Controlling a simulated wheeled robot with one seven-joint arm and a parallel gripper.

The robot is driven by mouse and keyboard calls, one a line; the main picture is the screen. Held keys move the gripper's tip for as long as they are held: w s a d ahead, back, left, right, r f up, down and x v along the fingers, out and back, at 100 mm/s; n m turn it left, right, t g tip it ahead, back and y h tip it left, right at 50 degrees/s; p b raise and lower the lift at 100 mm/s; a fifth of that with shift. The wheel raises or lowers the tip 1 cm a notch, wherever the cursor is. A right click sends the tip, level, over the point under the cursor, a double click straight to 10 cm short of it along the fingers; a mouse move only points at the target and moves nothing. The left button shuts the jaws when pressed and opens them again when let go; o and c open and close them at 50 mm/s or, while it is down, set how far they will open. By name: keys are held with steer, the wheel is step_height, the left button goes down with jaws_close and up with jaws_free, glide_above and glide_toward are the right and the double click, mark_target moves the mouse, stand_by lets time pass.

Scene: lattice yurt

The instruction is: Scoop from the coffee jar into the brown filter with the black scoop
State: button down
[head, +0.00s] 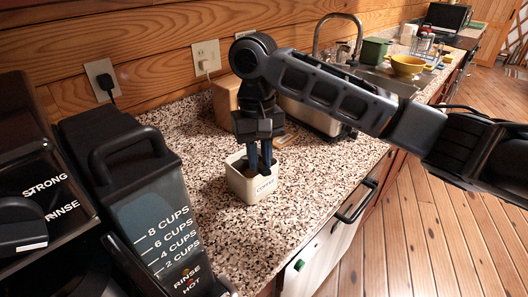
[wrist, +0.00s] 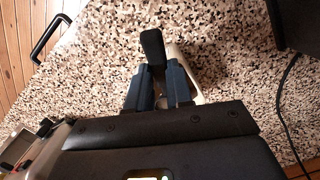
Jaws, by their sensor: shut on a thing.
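The coffee jar (head: 249,187) is a square cream container with dark lettering, upright on the speckled counter. My gripper (head: 262,160) points straight down, with its blue fingers reaching into the jar's open top. In the wrist view, my gripper (wrist: 157,70) is shut on the black scoop (wrist: 152,44), whose dark handle end sticks out between the fingers. The scoop's bowl is hidden. A cream edge of the jar (wrist: 197,88) shows beside the right finger in the wrist view. I cannot make out the brown filter in either view.
A black coffee maker (head: 35,170) and a tank with cup markings (head: 165,240) stand close on the left. A wooden block (head: 226,92) and a sink (head: 385,82) lie behind. A yellow bowl (head: 407,66) is farther back. The counter right of the jar is clear.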

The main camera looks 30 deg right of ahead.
mark_target(264, 168)
steer(key=shift+f, duration=0.45)
steer(key=shift+f+b, duration=0.2)
steer(key=shift+b, duration=0.15)
steer(key=shift+s+f+t+b, duration=0.1)
steer(key=shift+s+t+b, duration=0.1)
steer(key=shift+t+b, duration=0.3)
steer(key=shift+s+b, duration=0.1)
steer(key=shift+b, duration=0.3)
steer(key=shift+s+a+f+t+h+b, duration=0.1)
steer(key=shift+s+f+t+h+b, duration=0.2)
steer(key=shift+t+b, duration=1.05)
steer(key=shift+s+a+f+t+h+b, duration=0.15)
steer(key=shift+s+t+b, duration=0.3)
steer(key=shift+b, duration=1.8)
steer(key=shift+d+r+t+b, duration=0.15)
steer(key=shift+t+b, duration=0.25)
steer(key=shift+b, duration=0.25)
steer(key=shift+s+r+p, duration=0.1)
steer(key=shift+r+p, duration=3.3)
steer(key=shift+r, duration=0.35)
